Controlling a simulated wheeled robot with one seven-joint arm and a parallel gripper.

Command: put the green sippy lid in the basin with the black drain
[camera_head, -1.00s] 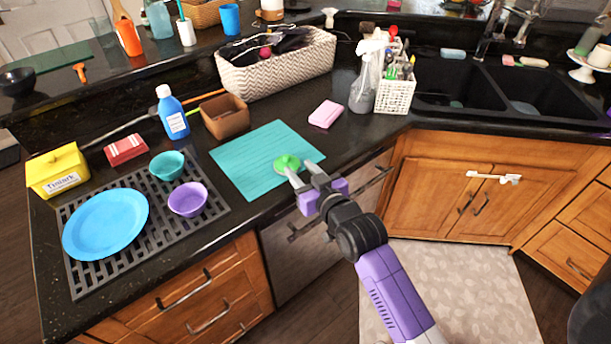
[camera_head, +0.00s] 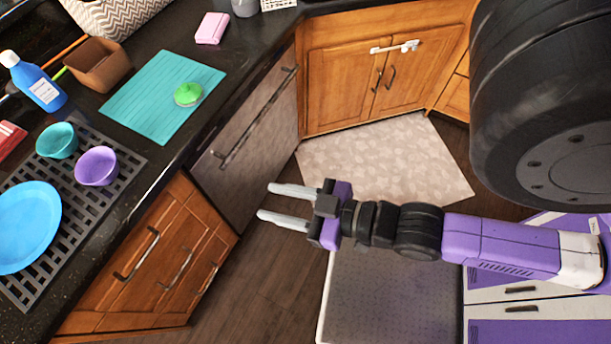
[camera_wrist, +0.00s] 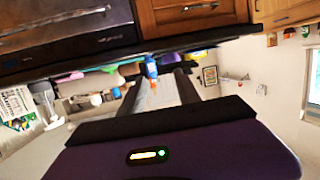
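The green sippy lid (camera_head: 188,94) lies on the right part of the teal mat (camera_head: 150,112) on the dark counter, in the head view. My gripper (camera_head: 266,202) is open and empty, its fingers parallel and pointing left. It is over the floor in front of the cabinets, clear of the counter and well apart from the lid. The wrist view is upside down and shows the open fingers (camera_wrist: 163,88), with nothing seen between them but background. I cannot make out the lid there. The sink basins and the black drain are out of view.
A drying rack (camera_head: 119,143) holds a blue plate (camera_head: 25,226), a teal bowl (camera_head: 57,140) and a purple bowl (camera_head: 96,166). A blue bottle (camera_head: 36,82), brown box (camera_head: 98,65) and pink sponge (camera_head: 212,28) surround the mat. The floor beside the counter is clear.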

